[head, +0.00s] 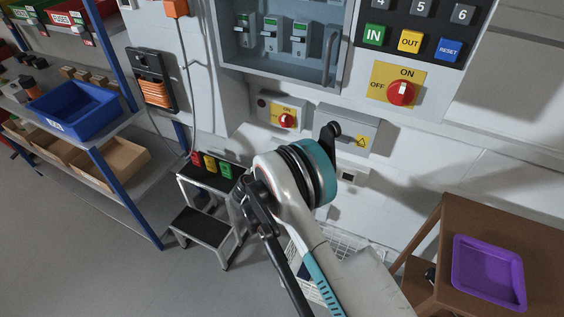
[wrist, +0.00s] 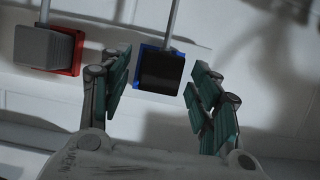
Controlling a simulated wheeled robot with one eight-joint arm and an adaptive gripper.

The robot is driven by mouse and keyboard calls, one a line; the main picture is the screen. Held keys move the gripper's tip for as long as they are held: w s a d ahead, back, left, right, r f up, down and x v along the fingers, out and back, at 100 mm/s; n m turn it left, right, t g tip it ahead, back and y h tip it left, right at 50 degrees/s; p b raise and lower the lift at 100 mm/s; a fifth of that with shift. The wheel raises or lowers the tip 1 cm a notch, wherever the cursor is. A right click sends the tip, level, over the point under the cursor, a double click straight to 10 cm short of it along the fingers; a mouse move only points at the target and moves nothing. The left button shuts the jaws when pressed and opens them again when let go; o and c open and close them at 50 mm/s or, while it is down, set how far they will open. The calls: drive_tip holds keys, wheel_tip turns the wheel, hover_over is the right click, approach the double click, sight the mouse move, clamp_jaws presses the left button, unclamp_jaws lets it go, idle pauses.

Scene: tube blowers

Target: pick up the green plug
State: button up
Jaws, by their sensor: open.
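A small green block (head: 226,170) is at the right end of a red, yellow and green row above the step stool in the head view. It may be the green plug, but it is too small to tell. My gripper (wrist: 158,72) is open and empty in the wrist view. A black block with a blue base (wrist: 160,69) shows between its fingers, on or near a pale wall. A grey block with a red base (wrist: 47,49) is left of the fingers. No green plug shows in the wrist view.
The step stool (head: 203,227) stands left of my arm. A shelf rack with a blue bin (head: 74,107) is farther left. A brown table with a purple tray (head: 488,272) is at the right. A wall box with a red knob (head: 285,120) is behind my arm.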

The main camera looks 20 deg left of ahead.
drive_tip(key=shift+c, duration=0.6)
drive_tip(key=c, duration=1.1)
drive_tip(key=shift+s+r, duration=0.1)
drive_tip(key=p+v, duration=0.1)
drive_tip(key=v, duration=0.4)
drive_tip(key=r+p+v, duration=0.1)
drive_tip(key=p+v, duration=0.1)
drive_tip(key=v, duration=0.3)
drive_tip(key=p+v, duration=0.2)
drive_tip(key=v, duration=0.4)
drive_tip(key=shift+w+r, duration=0.35)
drive_tip(key=shift+w, duration=0.05)
drive_tip(key=shift+s, duration=0.1)
drive_tip(key=shift+s+a+b, duration=0.15)
drive_tip(key=shift+s+b, duration=0.15)
drive_tip(key=shift+s, duration=1.15)
drive_tip(key=shift+s+a+b, duration=0.15)
drive_tip(key=shift+s+b, duration=0.1)
drive_tip(key=shift+s, duration=1.2)
